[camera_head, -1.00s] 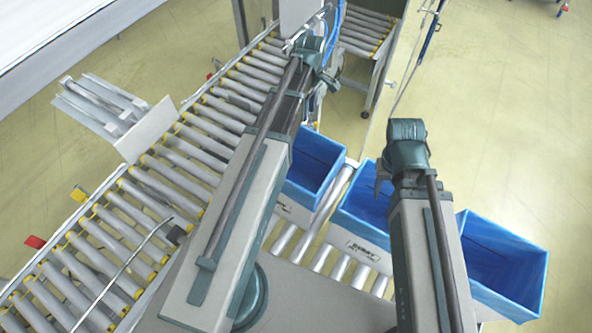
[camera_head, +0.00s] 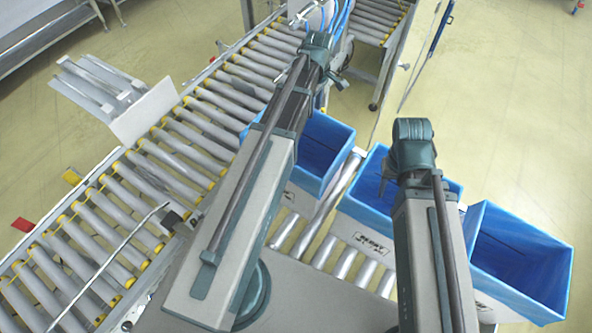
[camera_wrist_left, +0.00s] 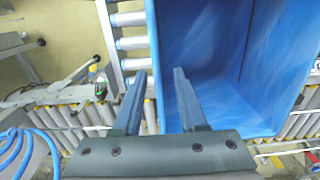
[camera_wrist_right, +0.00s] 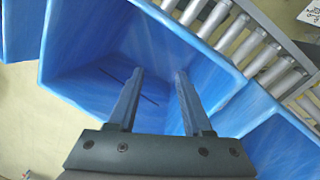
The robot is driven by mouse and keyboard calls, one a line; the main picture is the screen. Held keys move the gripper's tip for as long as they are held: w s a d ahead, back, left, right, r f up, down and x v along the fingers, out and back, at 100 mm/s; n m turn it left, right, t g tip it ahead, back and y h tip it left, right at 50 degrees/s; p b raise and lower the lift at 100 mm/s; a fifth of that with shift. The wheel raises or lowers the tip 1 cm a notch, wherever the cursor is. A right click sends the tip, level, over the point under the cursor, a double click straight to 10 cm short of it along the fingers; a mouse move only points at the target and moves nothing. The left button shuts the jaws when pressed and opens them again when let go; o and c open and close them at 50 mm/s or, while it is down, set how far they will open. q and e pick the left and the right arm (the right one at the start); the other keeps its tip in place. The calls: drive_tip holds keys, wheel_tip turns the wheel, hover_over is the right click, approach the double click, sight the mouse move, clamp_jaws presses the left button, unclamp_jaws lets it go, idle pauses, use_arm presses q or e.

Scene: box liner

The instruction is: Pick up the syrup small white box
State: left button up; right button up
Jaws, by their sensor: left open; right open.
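No separate small white box shows clearly in any view. Three blue-lined boxes stand in a row in the head view: left (camera_head: 322,155), middle (camera_head: 368,195) and right (camera_head: 515,270). Below the middle one's blue rim is a pale face with a dark printed label (camera_head: 366,243), too small to read. My left gripper (camera_wrist_left: 160,85) is open and empty, at a blue box's edge (camera_wrist_left: 235,60) in the left wrist view. My right gripper (camera_wrist_right: 158,85) is open and empty in front of a blue box (camera_wrist_right: 165,50) with a dark line inside. In the head view the fingers are mostly hidden.
A roller conveyor (camera_head: 180,150) runs diagonally on the left. Short rollers (camera_head: 345,262) lie beside the boxes. A pale panel with metal bars (camera_head: 115,100) stands at the conveyor's far side. Open yellowish floor (camera_head: 510,130) is at the right.

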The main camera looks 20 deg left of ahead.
use_arm(q)
drive_tip(key=shift+f, duration=0.3)
drive_tip(key=f+b, duration=0.5)
drive_tip(key=shift+w+a, duration=0.25)
drive_tip(key=shift+a, duration=0.05)
clamp_jaws()
idle(1.2)
